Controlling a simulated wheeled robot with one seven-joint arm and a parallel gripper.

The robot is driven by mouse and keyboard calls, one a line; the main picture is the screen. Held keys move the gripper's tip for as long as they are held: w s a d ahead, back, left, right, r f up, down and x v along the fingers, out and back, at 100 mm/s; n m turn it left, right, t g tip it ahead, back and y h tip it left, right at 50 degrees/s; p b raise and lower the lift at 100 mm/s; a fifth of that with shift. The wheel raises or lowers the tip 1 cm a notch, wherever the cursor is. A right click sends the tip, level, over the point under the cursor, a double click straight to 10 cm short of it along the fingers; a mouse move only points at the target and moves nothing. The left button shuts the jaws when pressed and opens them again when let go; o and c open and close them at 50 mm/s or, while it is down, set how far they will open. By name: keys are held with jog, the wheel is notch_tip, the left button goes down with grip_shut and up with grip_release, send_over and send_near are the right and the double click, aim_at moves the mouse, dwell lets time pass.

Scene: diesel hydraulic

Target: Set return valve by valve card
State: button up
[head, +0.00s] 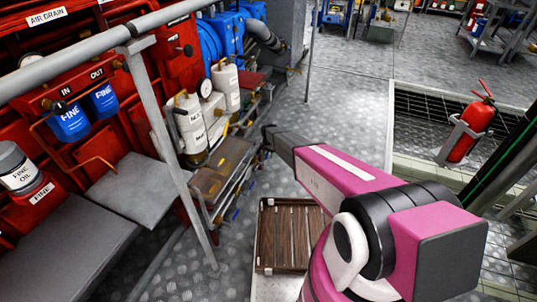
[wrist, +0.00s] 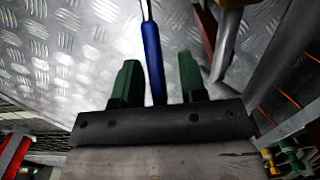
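My gripper (wrist: 158,78) shows two green fingers in the wrist view, spread apart. A slim blue lever (wrist: 151,45) stands between them, close to the left finger, with a gap to the right finger. In the head view, my gripper (head: 270,138) is beside the right end of the low pipe rack; its fingertips cannot be made out. Small blue handles (head: 234,215) show low on that rack. I cannot tell which valve is the return valve. No valve card can be made out.
A grey rail post (head: 165,150) stands before the red panel (head: 60,110). White canisters (head: 188,125) stand above the rack. A slatted wooden crate (head: 290,235) is on the floor below my arm. A red extinguisher (head: 470,130) stands right. Open floor (head: 340,115) lies beyond my gripper.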

grip_shut()
jog(key=shift+s, duration=0.1)
